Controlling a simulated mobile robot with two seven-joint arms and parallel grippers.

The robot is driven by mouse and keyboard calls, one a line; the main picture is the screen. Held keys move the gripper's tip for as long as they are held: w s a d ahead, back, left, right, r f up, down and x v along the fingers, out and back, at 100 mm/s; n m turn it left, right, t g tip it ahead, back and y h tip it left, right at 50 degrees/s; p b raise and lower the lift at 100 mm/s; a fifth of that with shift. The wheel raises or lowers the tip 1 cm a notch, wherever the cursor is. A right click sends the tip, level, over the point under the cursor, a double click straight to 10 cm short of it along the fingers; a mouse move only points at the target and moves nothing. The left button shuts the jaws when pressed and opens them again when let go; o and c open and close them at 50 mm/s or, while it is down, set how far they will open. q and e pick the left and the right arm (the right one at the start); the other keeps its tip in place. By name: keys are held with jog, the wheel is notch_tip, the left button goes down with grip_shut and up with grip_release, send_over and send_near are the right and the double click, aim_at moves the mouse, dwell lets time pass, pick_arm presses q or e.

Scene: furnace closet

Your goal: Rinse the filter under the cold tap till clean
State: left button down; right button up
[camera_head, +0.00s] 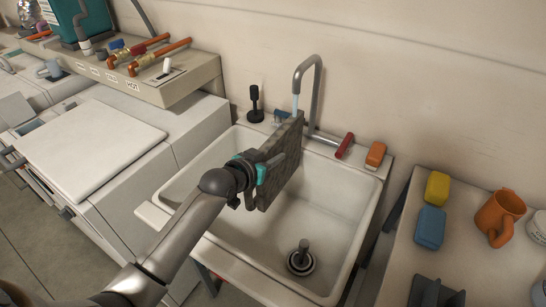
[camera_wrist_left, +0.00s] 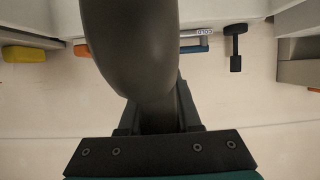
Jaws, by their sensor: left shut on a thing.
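The filter (camera_head: 280,160) is a grey-brown, dirty-looking flat panel, standing tilted on edge over the left half of the white sink (camera_head: 325,245). My left gripper (camera_head: 254,178) is shut on its near left side. The curved grey tap (camera_head: 318,80) stands at the back of the sink. A thin bluish stream (camera_head: 295,103) runs from its spout to the filter's top edge. A red handle (camera_head: 345,146) is right of the tap. A blue handle (camera_head: 281,115), partly hidden by the filter, shows also in the left wrist view (camera_wrist_left: 195,48). My right gripper is out of view.
A black plunger-like object (camera_head: 256,105) and an orange block (camera_head: 375,155) stand on the sink's back ledge. A drain with an upright stopper (camera_head: 301,258) is in the basin. The right table holds yellow (camera_head: 437,188) and blue (camera_head: 429,228) blocks and an orange jug (camera_head: 499,216).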

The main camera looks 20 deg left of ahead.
pick_arm(q)
jog(key=shift+w+d+r, duration=0.1)
jog(key=shift+d, duration=0.05)
jog(key=shift+w+d, duration=0.25)
jog(key=shift+d, duration=0.1)
jog(key=shift+s+a+p, duration=0.15)
jog(key=shift+p, duration=0.2)
jog(key=shift+s+a, duration=0.2)
jog(key=shift+a, duration=0.15)
jog(key=shift+d+p, duration=0.1)
jog(key=shift+p, duration=0.2)
jog(key=shift+w+d, duration=0.35)
jog(key=shift+d, duration=0.05)
